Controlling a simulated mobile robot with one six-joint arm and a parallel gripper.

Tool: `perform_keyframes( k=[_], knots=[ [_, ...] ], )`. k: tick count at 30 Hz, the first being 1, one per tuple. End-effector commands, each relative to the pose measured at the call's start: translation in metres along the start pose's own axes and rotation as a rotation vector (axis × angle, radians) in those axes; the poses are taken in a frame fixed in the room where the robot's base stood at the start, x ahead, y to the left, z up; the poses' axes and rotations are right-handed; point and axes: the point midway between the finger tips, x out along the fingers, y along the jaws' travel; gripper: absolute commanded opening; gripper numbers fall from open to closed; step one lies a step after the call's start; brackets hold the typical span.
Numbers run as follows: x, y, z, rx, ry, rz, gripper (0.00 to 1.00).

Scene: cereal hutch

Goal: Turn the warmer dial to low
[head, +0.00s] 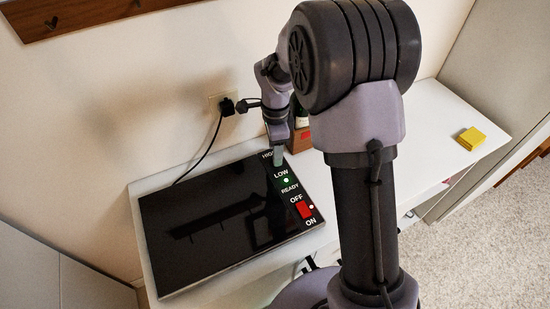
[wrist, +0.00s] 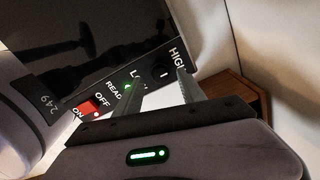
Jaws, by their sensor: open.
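The warmer (head: 190,225) is a flat black panel on a white table, with a label strip along its right side. The strip reads HIGH, LOW, READY, OFF and ON. The black round dial (wrist: 159,75) shows in the wrist view between LOW and HIGH, with a small pale mark whose setting I cannot read. In the head view my gripper hides the dial. My gripper (wrist: 161,80) is open, with its fingertips on either side of the dial as seen from the wrist; I cannot tell whether they touch it. It also shows in the head view (head: 277,159).
A red switch (head: 304,209) sits beside OFF and ON, and a green light (head: 286,180) glows near READY. A wooden box (head: 299,141) stands behind my gripper, near the wall plug (head: 227,107). A yellow block (head: 470,138) lies on the clear right side.

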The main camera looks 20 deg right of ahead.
Motion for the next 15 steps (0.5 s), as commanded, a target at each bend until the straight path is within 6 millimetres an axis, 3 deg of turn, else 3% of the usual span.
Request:
perform_keyframes(
  k=[4, 12, 13, 15],
  knots=[
    [0.0172, -0.0001, 0.0001, 0.000, -0.001, 0.000, 0.47],
    [0.0184, -0.0003, 0.0001, -0.001, -0.001, -0.002, 0.47],
    [0.0184, -0.0003, 0.0001, -0.001, -0.001, -0.001, 0.45],
    [0.0183, -0.0003, 0.0001, -0.001, -0.001, -0.001, 0.32]
  ],
)
